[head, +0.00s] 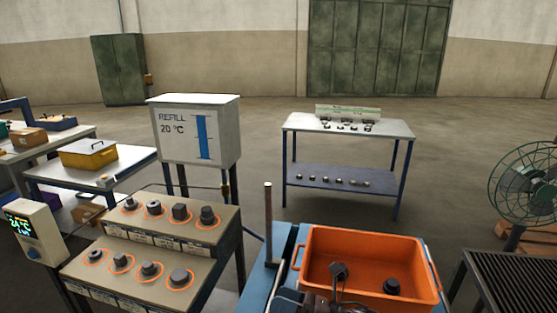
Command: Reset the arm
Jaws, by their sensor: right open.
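My right gripper (338,290) shows at the bottom edge, over the orange bin (322,236); much of it is cut off by the frame. It is open. A dark metal piece (339,270) shows in the bin just beyond its fingertips; I cannot tell whether they touch. Another dark piece (391,287) lies on the bin floor to the right, apart from the gripper. My left gripper is not in view.
A two-step rack (222,240) with several dark pieces in orange rings stands left of the bin. Behind it is a white box reading "REFILL 20 °C" (181,146). A green fan (528,185) and dark grate (510,285) stand right. A far table (300,122) holds small parts.

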